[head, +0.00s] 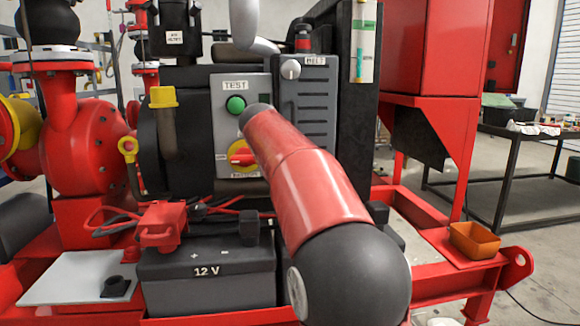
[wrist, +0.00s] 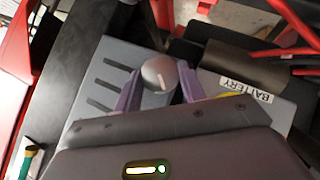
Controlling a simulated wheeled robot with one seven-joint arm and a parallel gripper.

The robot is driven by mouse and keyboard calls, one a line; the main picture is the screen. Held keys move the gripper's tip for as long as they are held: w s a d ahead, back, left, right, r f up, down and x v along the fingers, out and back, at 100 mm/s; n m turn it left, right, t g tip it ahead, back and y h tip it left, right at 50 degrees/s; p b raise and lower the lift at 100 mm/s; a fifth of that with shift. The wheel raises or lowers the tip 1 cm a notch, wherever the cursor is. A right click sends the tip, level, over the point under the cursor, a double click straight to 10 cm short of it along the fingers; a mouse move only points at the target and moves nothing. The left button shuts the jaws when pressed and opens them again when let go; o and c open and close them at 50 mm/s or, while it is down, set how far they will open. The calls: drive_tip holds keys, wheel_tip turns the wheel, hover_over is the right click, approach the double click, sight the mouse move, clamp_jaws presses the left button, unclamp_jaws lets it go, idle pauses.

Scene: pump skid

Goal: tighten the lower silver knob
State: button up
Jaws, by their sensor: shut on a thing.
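In the wrist view a round silver knob (wrist: 158,70) with a pale pointer mark sits on a grey slotted cover (wrist: 90,62), next to a BATTERY label (wrist: 246,90). My gripper (wrist: 160,75) has its two purple fingers on either side of this knob, shut on it. In the head view my red and black arm reaches towards the grey cover (head: 318,100) and hides my gripper and this lower knob. Another silver knob (head: 290,69) shows higher on the cover beside a BELT label (head: 315,60).
Left of my arm is a control box (head: 232,90) with a green TEST button (head: 235,105) and a red-yellow rotary switch (head: 242,153). Below stands a 12 V battery (head: 208,280) with red clamps (head: 160,225). An orange tray (head: 474,240) sits at the right.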

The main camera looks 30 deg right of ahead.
drive_tip(key=shift+w+a+f+n+t+h+b, duration=0.2)
drive_tip(key=shift+n+h+b, duration=0.75)
drive_tip(key=shift+h+b, duration=0.65)
drive_tip(key=shift+s+f+n+t+h+b, duration=0.2)
drive_tip(key=shift+n+h+b, duration=0.85)
drive_tip(key=shift+b, duration=0.9)
drive_tip(key=shift+w+a+f+n+t+h+b, duration=0.1)
drive_tip(key=shift+f+n+h+b, duration=0.2)
drive_tip(key=shift+n+h+b, duration=0.95)
drive_tip(key=shift+r+m+b, duration=0.1)
drive_tip(key=shift+m+b, duration=0.15)
drive_tip(key=shift+b, duration=0.4)
drive_tip(key=o, duration=1)
drive_tip(key=shift+c, duration=0.2)
drive_tip(key=v, duration=0.8)
